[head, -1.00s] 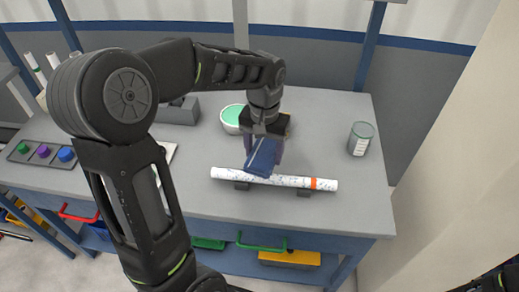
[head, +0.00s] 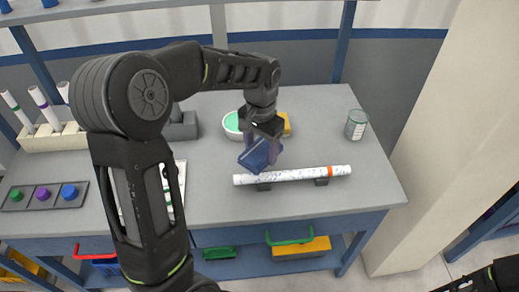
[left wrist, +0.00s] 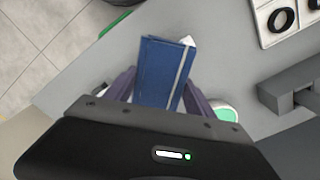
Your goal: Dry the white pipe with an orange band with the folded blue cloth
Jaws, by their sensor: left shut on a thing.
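The white pipe with an orange band (head: 300,174) lies across two dark supports on the grey table, its band near the right end. Its surface looks speckled. My left gripper (head: 264,148) is shut on the folded blue cloth (head: 258,156) and holds it by the pipe's left end. I cannot tell whether cloth and pipe touch. In the left wrist view the cloth (left wrist: 160,72) sits between the two fingers, with a light strip along it, and a small white bit of the pipe (left wrist: 188,42) shows behind it.
A bowl with green contents (head: 233,124) and a yellow thing (head: 286,124) stand behind the gripper. A glass jar (head: 356,125) stands at the back right. A rack of pipes (head: 45,135) and a tray with coloured knobs (head: 42,195) are at left.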

